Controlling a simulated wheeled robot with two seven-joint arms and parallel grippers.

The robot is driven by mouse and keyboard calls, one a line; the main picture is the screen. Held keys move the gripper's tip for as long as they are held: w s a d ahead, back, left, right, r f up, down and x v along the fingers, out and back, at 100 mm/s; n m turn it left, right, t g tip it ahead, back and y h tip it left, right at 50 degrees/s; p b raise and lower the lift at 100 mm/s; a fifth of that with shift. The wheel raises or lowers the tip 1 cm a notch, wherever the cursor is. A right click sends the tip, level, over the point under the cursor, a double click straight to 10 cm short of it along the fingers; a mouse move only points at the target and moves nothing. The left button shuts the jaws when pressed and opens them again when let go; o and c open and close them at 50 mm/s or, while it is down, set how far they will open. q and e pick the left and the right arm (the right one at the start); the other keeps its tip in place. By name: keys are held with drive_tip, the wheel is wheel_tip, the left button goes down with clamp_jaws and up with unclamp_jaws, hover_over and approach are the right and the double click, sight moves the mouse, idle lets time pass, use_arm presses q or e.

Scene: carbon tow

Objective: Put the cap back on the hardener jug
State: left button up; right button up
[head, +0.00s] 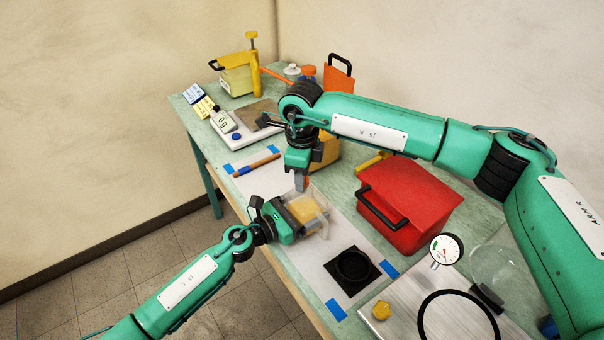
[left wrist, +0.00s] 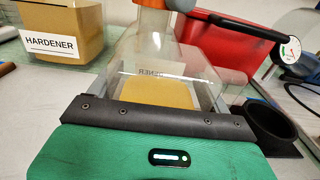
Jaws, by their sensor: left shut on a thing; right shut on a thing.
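A clear jug (head: 303,210) with amber contents is held by my left gripper (head: 284,219) near the table's front edge. In the left wrist view the jug (left wrist: 150,60) narrows upward and mirrored letters, like part of "HARDENER", show through it. My right gripper (head: 301,184) points down over the jug, shut on a small orange piece that looks like the cap (head: 307,184). The orange piece also shows at the top of the left wrist view (left wrist: 151,4). Whether it touches the jug's neck is hidden. Another amber container (left wrist: 62,32) labelled HARDENER stands behind, left in that view.
A red case (head: 420,195) with a black handle stands right of the jug. A black round dish (head: 354,266) sits on a taped white sheet. A gauge (head: 446,250) stands near the front right. A scale (head: 240,132) and a yellow dispenser (head: 238,78) are farther back.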

drive_tip(key=m, duration=0.4)
drive_tip(key=shift+m, duration=0.4)
drive_tip(key=m, duration=0.4)
drive_tip(key=shift+m, duration=0.3)
drive_tip(key=m, duration=0.4)
drive_tip(key=shift+m, duration=0.3)
drive_tip(key=m, duration=0.3)
drive_tip(key=o, duration=1.1)
drive_tip(key=shift+o, duration=0.2)
wheel_tip(320, 180, up, 12)
